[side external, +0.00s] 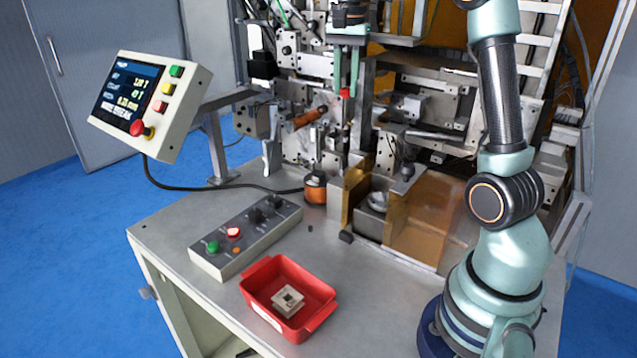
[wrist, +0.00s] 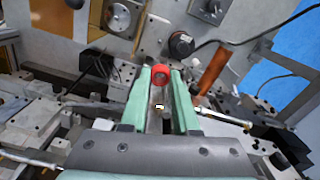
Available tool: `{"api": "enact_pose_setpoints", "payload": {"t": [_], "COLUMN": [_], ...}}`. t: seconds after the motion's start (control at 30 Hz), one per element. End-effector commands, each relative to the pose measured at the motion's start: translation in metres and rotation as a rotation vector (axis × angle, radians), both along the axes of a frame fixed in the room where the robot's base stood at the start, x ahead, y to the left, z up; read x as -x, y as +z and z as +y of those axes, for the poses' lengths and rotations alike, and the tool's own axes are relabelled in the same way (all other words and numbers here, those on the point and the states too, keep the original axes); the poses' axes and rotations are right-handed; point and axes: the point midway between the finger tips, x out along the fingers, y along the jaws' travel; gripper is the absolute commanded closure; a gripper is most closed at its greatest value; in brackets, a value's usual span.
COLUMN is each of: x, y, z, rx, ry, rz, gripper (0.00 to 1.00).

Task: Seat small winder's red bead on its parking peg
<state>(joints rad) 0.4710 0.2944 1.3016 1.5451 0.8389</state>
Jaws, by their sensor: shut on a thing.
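The red bead (side external: 345,93) is between the fingertips of my gripper (side external: 346,87), above the worktable in front of the winder. My gripper points down and is shut on the bead. In the wrist view the bead (wrist: 160,73) shows as a red ring at the far end of the two pale green fingers of my gripper (wrist: 161,77). A thin grey upright part (wrist: 165,118) shows between the fingers; I cannot tell what it is. I cannot make out the parking peg for certain in either view.
The winder's metal plates and brackets (side external: 425,95) crowd close around. An orange-brown handle (side external: 308,118) is left of the bead. A copper coil (side external: 316,190) stands below. A red tray (side external: 262,290) and a button box (side external: 246,237) sit in front, with bare table between.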

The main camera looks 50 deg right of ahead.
Motion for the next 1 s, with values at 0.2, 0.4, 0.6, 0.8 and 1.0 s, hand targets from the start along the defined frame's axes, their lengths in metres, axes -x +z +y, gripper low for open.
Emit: {"api": "enact_pose_setpoints", "payload": {"t": [0.2, 0.4, 0.6, 0.8, 1.0], "x": [-0.015, -0.027, -0.023, -0.015, -0.012], "y": [-0.044, -0.122, -0.189, -0.225, -0.238], "z": [0.017, 0.052, 0.089, 0.11, 0.115], "rx": [-0.003, -0.004, -0.003, -0.001, 0.0], "ry": [0.006, 0.009, 0.01, 0.008, 0.007], "rz": [0.008, 0.011, 0.01, 0.004, 0.002], "gripper": [1.0, 1.0, 1.0, 1.0, 1.0]}}
